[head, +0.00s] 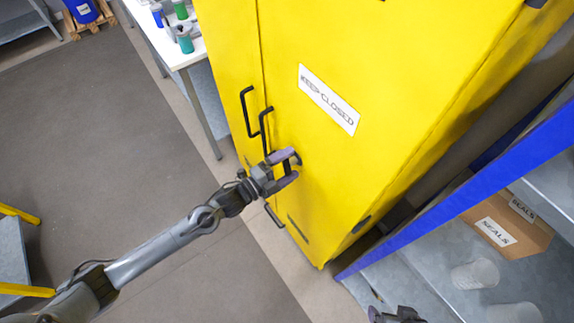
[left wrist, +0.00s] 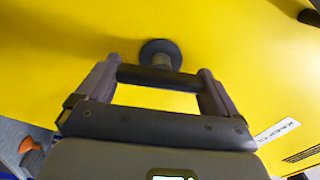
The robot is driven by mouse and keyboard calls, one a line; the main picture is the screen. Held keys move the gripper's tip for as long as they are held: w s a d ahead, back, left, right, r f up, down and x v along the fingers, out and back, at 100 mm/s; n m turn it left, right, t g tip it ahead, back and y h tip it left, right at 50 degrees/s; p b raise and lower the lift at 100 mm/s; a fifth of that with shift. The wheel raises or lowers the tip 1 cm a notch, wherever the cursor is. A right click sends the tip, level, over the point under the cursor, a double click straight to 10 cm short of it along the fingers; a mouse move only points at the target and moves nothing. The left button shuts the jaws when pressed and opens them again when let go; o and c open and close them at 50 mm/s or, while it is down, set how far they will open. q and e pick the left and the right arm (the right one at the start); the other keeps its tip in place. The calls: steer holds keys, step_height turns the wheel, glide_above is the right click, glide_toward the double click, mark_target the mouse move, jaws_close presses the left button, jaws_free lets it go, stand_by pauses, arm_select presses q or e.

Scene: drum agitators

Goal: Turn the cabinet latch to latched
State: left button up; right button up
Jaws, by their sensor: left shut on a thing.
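The yellow cabinet (head: 345,45) stands upright with its doors shut and a "KEEP CLOSED" label (head: 328,99) on the front. In the left wrist view the latch (left wrist: 158,78) is a dark bar on a round dark base (left wrist: 160,52) against the yellow door. The bar lies roughly level across that picture. My left gripper (head: 293,166) is at the door, below the label, with its fingers at the two ends of the bar, shut on the latch. In the head view the latch is mostly hidden by the fingers. My right gripper (head: 397,315) shows only partly at the bottom edge.
Black door handles (head: 247,112) are just left of the latch. A blue-edged shelf (head: 470,180) with a "SEALS" box (head: 507,222) and clear cups stands at the right. A white table (head: 178,50) with bottles is at upper left.

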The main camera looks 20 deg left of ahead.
arm_select(q)
steer(key=shift+m, duration=1.6)
steer(key=o, duration=0.7)
steer(key=shift+s, duration=0.1)
steer(key=shift+s+a+f, duration=0.1)
steer(key=shift+s+a, duration=0.15)
steer(key=shift+s, duration=0.05)
steer(key=v, duration=1)
steer(key=shift+b, duration=0.35)
